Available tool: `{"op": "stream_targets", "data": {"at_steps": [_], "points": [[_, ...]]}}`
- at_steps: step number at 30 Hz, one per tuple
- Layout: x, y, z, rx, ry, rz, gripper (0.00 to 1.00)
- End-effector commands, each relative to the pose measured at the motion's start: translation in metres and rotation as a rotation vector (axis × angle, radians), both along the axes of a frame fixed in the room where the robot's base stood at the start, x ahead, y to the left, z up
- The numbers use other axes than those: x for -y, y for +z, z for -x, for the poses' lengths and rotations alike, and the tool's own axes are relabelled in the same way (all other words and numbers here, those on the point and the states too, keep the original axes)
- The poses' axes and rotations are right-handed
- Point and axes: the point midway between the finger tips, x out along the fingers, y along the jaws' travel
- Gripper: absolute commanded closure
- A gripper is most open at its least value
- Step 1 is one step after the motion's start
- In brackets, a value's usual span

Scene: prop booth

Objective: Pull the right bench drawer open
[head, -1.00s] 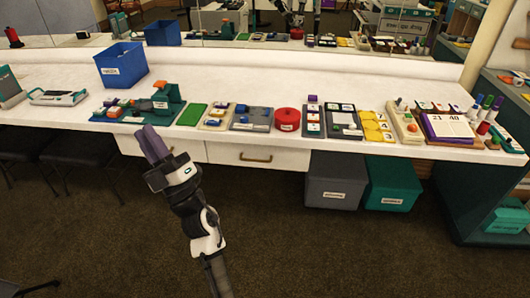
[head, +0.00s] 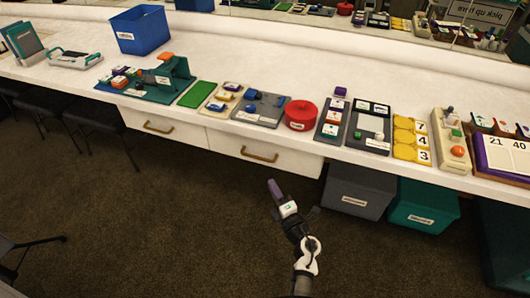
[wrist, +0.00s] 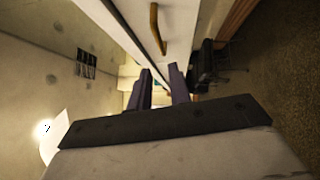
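The right bench drawer (head: 235,145) is a white front under the bench top, closed, with a brass bar handle (head: 259,155). My gripper (head: 279,192) is below and slightly right of that handle in the head view, apart from it. In the wrist view its two dark purple fingers (wrist: 161,80) stand apart with nothing between them. A brass handle (wrist: 157,28) on a white front shows beyond the fingertips there, near the top edge; I cannot tell from that view alone which drawer it is on.
The left drawer (head: 180,134), also closed, is beside it. A grey bin (head: 357,190) and a teal bin (head: 422,205) stand under the bench to the right. Props crowd the bench top's front edge. Chairs (head: 95,122) are at left. Floor before the drawers is clear.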

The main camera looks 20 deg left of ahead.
Motion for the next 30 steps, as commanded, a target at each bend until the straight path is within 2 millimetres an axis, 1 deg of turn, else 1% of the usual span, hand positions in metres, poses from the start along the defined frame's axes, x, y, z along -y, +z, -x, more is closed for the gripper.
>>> {"op": "stream_targets", "data": {"at_steps": [2,5,8,15,21,25,30], "points": [[-0.001,-0.002,-0.002,-0.002,0.0,0.006,0.8],[-0.009,0.002,-0.01,0.001,0.0,0.005,0.8],[-0.021,0.005,-0.023,0.001,0.0,0.004,0.8],[-0.058,0.012,-0.06,0.001,0.003,0.003,0.8],[-0.081,0.015,-0.085,-0.001,0.002,0.002,0.8],[-0.089,0.016,-0.095,-0.001,-0.001,0.003,0.8],[-0.093,0.017,-0.099,-0.001,-0.002,0.003,0.8]]}}
